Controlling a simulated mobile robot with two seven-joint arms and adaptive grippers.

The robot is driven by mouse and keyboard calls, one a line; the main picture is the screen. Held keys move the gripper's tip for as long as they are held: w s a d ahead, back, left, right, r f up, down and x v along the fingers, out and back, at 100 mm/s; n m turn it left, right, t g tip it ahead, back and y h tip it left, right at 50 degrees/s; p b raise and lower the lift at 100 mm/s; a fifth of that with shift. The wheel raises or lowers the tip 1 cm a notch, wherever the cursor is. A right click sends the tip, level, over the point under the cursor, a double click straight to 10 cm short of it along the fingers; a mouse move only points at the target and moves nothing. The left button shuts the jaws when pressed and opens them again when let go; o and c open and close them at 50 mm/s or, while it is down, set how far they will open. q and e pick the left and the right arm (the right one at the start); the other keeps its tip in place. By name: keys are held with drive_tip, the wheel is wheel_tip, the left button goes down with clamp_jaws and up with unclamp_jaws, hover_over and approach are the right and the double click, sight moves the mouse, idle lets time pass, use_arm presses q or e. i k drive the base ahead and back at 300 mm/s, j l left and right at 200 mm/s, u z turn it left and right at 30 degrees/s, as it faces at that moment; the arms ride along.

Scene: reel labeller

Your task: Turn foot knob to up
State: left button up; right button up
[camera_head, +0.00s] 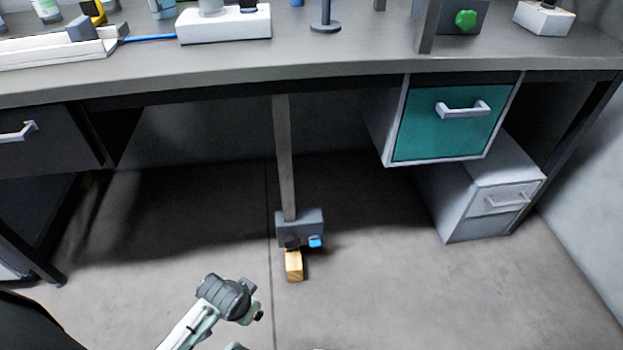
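A grey foot box (308,222) sits at the lower end of an upright post (285,160) under the table. Its front face carries a small dark part (291,242) at the left and a blue part (315,241) at the right. Both are too small for me to tell which is the foot knob or how it is turned. A wooden block (293,266) is just below the box. A link of my arm, coming in from the lower left, ends in a dark joint in front of the box and apart from it. I see no gripper fingers.
A teal drawer (447,128) hangs under the table at the right, above a white drawer unit (497,196). A dark drawer (35,140) is at the left. A green knob (466,19) is on a tabletop unit. The floor around the foot box is mostly clear.

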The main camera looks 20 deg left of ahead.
sight(291, 241)
drive_tip(key=u, duration=0.9)
